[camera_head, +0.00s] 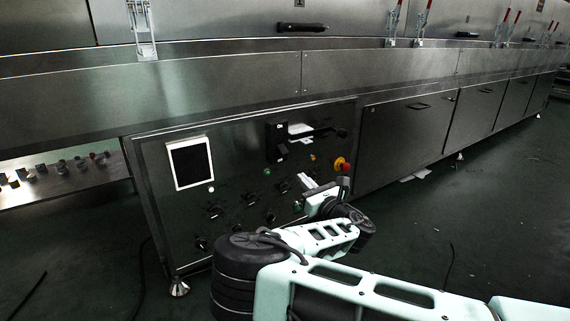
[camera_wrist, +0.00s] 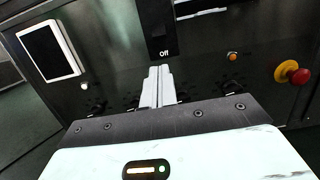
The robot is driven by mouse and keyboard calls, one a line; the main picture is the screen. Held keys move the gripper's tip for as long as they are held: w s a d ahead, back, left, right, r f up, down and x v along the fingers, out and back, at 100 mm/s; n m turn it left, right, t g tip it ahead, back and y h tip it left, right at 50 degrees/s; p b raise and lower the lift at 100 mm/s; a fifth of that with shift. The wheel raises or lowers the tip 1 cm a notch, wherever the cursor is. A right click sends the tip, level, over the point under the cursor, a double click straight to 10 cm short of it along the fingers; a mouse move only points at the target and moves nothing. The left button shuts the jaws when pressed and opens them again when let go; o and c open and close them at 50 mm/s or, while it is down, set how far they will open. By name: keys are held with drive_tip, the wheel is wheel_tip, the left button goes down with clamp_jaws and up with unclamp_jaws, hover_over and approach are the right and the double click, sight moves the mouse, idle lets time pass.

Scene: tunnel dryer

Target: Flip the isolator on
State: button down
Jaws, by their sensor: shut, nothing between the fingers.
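The isolator (camera_head: 277,142) is a black upright block on the dark control panel, at the middle of the head view. A dark bar with a round end (camera_head: 342,132) reaches right from beside it. In the wrist view the isolator's lower part (camera_wrist: 158,28) shows at the top, with the word "Off" in white; its upper part is cut off by the frame. My gripper (camera_head: 304,180) is shut and empty, in front of the panel, lower right of the isolator in the head view. In the wrist view its pale fingers (camera_wrist: 159,72) point at the panel just below "Off".
A white-framed screen (camera_head: 189,162) is left on the panel. A red and yellow emergency stop (camera_head: 342,164) and an orange button (camera_wrist: 232,56) are right of the isolator. Several dark knobs sit below. Metal cabinet doors (camera_head: 408,130) continue right; the floor there is mostly clear.

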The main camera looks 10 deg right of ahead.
sight(283, 149)
drive_tip(key=b+x, duration=0.5)
drive_tip(key=x, duration=0.4)
drive_tip(key=shift+f, duration=0.1)
drive_tip(key=shift+w+a+r, duration=0.15)
drive_tip(key=shift+w+r, duration=0.05)
drive_tip(key=shift+w, duration=0.25)
drive_tip(key=shift+r+p, duration=0.15)
drive_tip(key=shift+p, duration=0.15)
drive_tip(key=shift+s+r+p, duration=0.1)
drive_tip(key=shift+r+p, duration=0.05)
drive_tip(key=shift+p, duration=0.25)
drive_tip(key=shift+g+p, duration=0.3)
